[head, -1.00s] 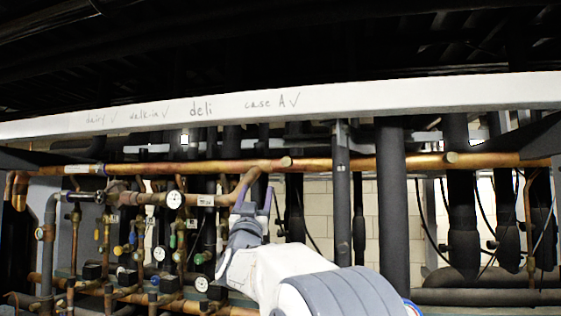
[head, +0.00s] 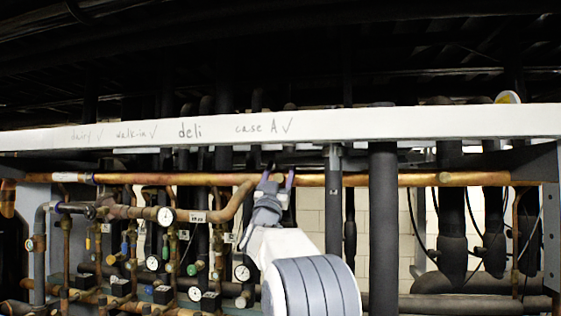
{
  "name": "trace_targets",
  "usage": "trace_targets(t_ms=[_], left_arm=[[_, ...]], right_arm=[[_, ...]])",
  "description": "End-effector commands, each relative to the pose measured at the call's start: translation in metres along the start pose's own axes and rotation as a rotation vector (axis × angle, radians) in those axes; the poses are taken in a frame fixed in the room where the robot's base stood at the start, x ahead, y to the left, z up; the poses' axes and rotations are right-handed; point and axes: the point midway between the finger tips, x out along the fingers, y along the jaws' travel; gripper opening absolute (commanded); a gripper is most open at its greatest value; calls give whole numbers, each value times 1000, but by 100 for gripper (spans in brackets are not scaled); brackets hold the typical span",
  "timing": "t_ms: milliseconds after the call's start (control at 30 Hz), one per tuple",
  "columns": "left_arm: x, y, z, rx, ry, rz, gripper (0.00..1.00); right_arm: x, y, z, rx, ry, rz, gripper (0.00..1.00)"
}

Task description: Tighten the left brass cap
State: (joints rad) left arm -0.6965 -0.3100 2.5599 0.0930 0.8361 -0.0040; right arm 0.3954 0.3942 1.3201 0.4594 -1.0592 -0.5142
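My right gripper (head: 279,176) is in the middle of the head view, at the end of my white and grey arm. I cannot tell whether the fingers touch that pipe. Several small copper and brass valves and fittings (head: 66,225) are on the pipework at the lower left, well left of the gripper. My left gripper is not in view.
A long white beam (head: 380,124) with handwriting crosses above the pipes. Round gauges (head: 166,215) sit on the pipework at the left. A thick dark vertical pipe (head: 383,230) stands right of my arm. Black insulated pipes and loose cables fill the right side.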

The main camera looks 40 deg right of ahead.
Motion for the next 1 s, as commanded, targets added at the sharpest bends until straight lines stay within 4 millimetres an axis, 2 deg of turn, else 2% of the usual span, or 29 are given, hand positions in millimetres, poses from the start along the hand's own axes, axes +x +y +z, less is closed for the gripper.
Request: trace_targets(t_ms=[333,367,500,533,1000], left_arm=[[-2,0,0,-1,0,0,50],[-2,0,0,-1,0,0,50],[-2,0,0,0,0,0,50],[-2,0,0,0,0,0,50],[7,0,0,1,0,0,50]], right_arm=[[3,0,1,-1,-1,0,66],[3,0,1,-1,-1,0,58],[3,0,1,0,0,0,5],[3,1,1,0,0,0,0],[3,4,0,96,1,97,0]])
